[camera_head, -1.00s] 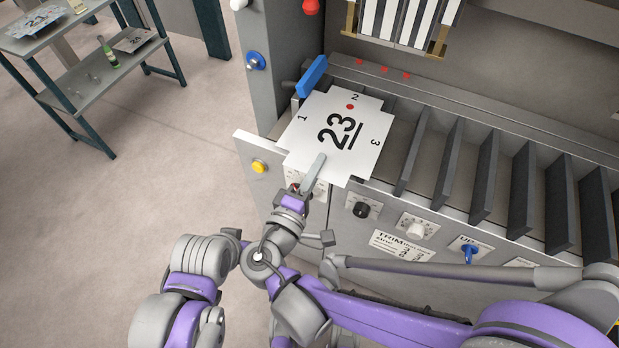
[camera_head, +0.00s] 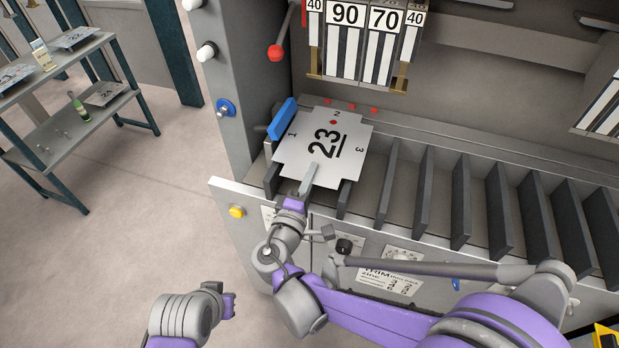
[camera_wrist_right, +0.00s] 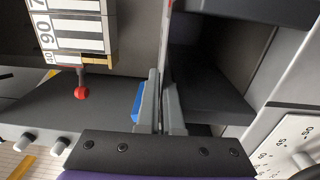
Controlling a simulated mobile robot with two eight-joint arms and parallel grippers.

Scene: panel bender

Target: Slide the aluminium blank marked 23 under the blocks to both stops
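The aluminium blank marked 23 (camera_head: 345,165) is a pale notched sheet lying level over the machine's ribbed bed. My right gripper (camera_head: 309,180) is shut on its front edge; in the right wrist view the fingers (camera_wrist_right: 162,105) pinch the sheet edge-on. A blue stop (camera_head: 283,118) stands close beside the blank's back-left edge; whether they touch cannot be told. It also shows in the right wrist view (camera_wrist_right: 138,104). The blocks, labelled 40, 90, 70 and 40 (camera_head: 360,48), hang above and behind the blank's back edge. A second stop cannot be made out.
Upright dark ribs (camera_head: 423,185) fill the bed to the right. A red-knobbed lever (camera_head: 275,53) hangs left of the blocks. The front panel (camera_head: 237,212) carries knobs and a yellow button. A side table (camera_head: 60,130) with plates and a bottle stands far left; open floor lies between.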

